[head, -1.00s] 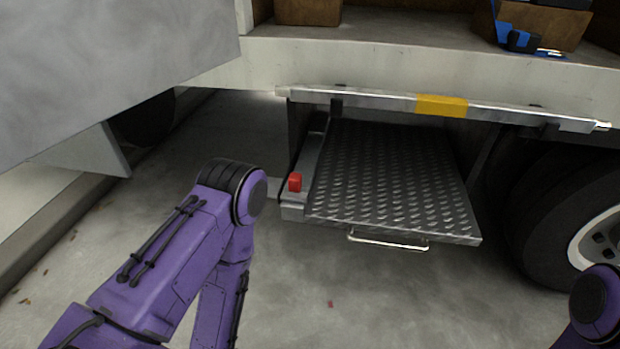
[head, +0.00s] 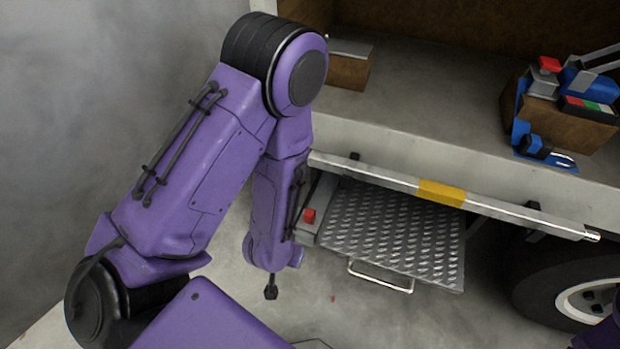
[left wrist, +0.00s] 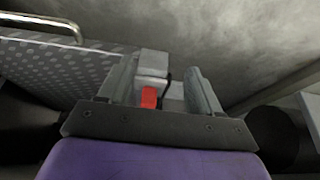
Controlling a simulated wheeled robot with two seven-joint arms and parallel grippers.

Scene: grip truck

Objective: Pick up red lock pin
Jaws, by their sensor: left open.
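The red lock pin (head: 309,215) is a small red block on the grey rail at the left side of the tread-plate step (head: 390,235), under the truck bed. In the left wrist view the red lock pin (left wrist: 149,97) shows between the two grey fingers of my left gripper (left wrist: 156,72). These fingers are open and apart, with the pin nearer the left finger. I cannot tell how deep the pin lies between them. In the head view my left arm hangs down beside the step's left side, and its fingers cannot be made out. My right gripper is out of view.
A metal bar with a yellow patch (head: 441,192) runs above the step. The step has a wire handle (head: 380,277) in front. A brown crate (head: 568,125) with tools stands on the truck bed (head: 430,130). A wheel (head: 570,290) is at right. The floor in front is clear.

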